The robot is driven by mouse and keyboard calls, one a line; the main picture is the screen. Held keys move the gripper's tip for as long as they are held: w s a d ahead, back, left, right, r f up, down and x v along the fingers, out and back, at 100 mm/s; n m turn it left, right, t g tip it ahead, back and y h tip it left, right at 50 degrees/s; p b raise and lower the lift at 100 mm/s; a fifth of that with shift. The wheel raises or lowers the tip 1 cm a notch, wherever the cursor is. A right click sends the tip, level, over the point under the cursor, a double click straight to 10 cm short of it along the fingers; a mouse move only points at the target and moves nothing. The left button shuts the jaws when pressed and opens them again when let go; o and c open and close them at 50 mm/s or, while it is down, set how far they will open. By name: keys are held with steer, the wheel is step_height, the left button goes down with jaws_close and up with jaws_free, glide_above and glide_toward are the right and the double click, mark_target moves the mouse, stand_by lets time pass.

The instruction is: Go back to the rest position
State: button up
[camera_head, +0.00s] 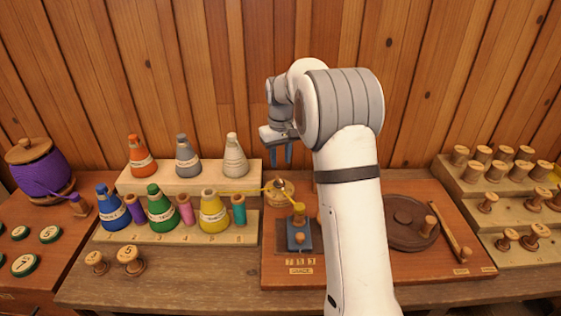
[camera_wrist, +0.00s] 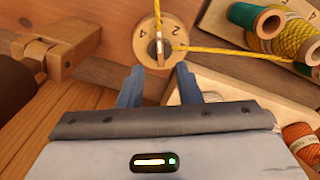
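My gripper (camera_head: 281,156) hangs fingers down in front of the plank wall, above the back of the winding board. In the wrist view my gripper (camera_wrist: 158,76) has its two blue-grey fingers apart with nothing held between them. Beyond the fingertips is a round wooden dial (camera_wrist: 160,47) marked with numbers, with a metal pin and yellow thread at it. In the head view a yellow thread runs from the yellow cone (camera_head: 214,212) to the guide on the winding board (camera_head: 372,270). My arm hides part of the board.
Coloured thread cones and spools stand on the left rack (camera_head: 190,183). A blue block (camera_head: 299,236) and a dark round plate (camera_head: 404,224) are on the board.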

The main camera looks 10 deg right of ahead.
steer(key=s+r+m+t, duration=0.1)
steer(key=s+r, duration=0.3)
steer(key=s, duration=0.5)
steer(key=s+r, duration=0.4)
steer(key=s, duration=0.5)
steer(key=s+f+m+t, duration=0.1)
steer(key=s+f, duration=0.2)
steer(key=s, duration=1.4)
steer(key=shift+a+m+t, duration=0.15)
steer(key=shift+m+t, duration=0.15)
steer(key=shift+m, duration=0.1)
